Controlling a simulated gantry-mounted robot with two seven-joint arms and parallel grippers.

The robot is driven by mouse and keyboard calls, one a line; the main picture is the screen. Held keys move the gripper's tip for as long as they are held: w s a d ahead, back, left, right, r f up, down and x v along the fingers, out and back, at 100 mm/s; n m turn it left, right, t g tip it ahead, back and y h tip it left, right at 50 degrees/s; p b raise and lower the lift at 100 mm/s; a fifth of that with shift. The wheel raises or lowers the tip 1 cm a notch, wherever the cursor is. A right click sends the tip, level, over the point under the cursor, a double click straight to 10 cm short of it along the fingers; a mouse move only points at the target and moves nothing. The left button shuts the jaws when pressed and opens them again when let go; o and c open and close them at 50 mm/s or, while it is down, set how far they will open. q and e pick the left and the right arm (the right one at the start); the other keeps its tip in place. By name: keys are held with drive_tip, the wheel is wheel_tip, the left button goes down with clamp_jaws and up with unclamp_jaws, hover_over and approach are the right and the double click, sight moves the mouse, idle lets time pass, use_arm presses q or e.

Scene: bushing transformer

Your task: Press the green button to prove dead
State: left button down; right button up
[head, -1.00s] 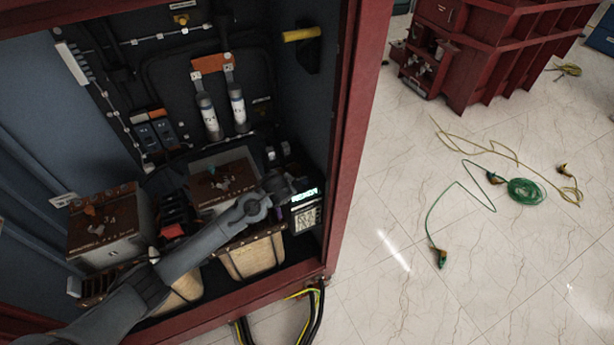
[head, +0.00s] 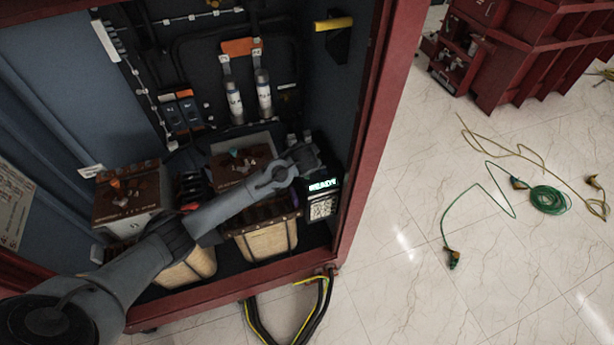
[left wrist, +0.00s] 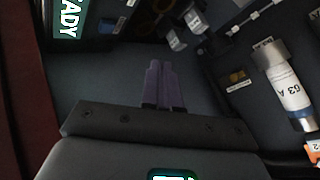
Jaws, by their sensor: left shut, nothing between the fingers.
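The black tester unit (head: 335,196) stands inside the cabinet at its right wall. Its lit screen (head: 322,186) reads READY, and a light keypad or label panel (head: 321,207) sits below it. I cannot make out a green button. My left gripper (head: 318,165) is just above and behind the unit in the head view, its fingertips hidden there. In the left wrist view its purple fingers (left wrist: 157,70) are shut together with nothing between them. Part of the lit screen (left wrist: 70,20) shows there at the upper left, apart from the fingers. My right gripper is not in view.
The red cabinet frame (head: 372,130) is close on the right. Two rusty-topped boxes (head: 128,200) and tan coils (head: 270,238) fill the cabinet floor. Fuse-like cylinders (head: 264,95) hang at the back. A green cable (head: 550,200) lies on the open tiled floor.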

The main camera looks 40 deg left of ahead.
use_arm(q)
drive_tip(key=b, duration=0.6)
hover_over(307, 180)
wheel_tip(307, 180, down, 6)
drive_tip(key=shift+f, duration=0.25)
drive_tip(key=shift+f+b, duration=0.35)
drive_tip(key=shift+f, duration=0.6)
drive_tip(key=shift+f, duration=0.85)
idle(1.5)
drive_tip(key=shift+r, duration=0.15)
drive_tip(key=shift+r+p, duration=0.75)
drive_tip(key=shift+p, duration=0.05)
drive_tip(key=shift+r, duration=0.1)
wheel_tip(307, 180, up, 5)
drive_tip(key=p, duration=0.5)
